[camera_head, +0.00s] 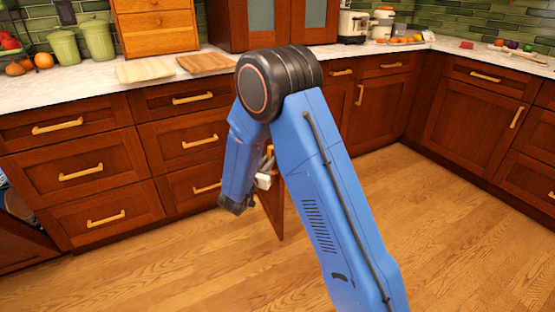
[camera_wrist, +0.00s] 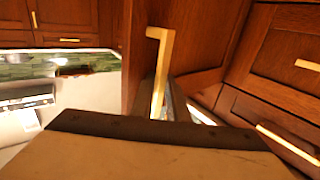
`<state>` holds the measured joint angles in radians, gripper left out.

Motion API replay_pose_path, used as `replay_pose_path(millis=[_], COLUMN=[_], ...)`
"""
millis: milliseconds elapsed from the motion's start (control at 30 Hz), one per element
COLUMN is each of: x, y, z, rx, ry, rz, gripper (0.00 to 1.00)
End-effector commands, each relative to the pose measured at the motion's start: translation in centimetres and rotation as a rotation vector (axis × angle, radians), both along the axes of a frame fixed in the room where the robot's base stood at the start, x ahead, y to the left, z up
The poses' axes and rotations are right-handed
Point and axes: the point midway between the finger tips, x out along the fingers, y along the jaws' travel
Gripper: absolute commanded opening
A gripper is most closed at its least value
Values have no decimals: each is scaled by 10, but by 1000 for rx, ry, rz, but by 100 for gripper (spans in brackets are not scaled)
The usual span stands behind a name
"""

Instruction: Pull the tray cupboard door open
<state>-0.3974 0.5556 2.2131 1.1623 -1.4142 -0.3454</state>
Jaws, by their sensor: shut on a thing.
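The tray cupboard door (camera_head: 274,208) is a dark reddish-brown wooden panel standing out from the row of cabinets, so it is partly open. Most of it is hidden behind my blue arm in the head view. Its brass bar handle (camera_wrist: 158,60) shows in the wrist view, and a small part of it shows in the head view (camera_head: 270,151). My gripper (camera_head: 264,181) is at the handle, partly hidden by my arm. In the wrist view my gripper (camera_wrist: 168,108) is shut on the handle's lower part. The cupboard's inside is hidden.
Drawers with brass handles (camera_head: 200,142) stand left of the door. More closed cabinets (camera_head: 470,125) run along the right. The worktop (camera_head: 90,82) carries boards, green canisters (camera_head: 98,38) and a toaster (camera_head: 353,25). The wooden floor (camera_head: 190,275) in front is clear.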

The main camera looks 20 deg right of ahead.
Motion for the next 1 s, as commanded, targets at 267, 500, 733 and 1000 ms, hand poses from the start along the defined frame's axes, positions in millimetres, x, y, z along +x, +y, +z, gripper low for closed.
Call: replay_pose_path(millis=[267,500,733,1000], x=[7,7,7,5], y=[19,21,21,19], z=[4,4,4,3], rx=[2,2,3,3], ry=[-8,-8,-8,-8], rz=[9,7,7,3], gripper=[0,0,0,31])
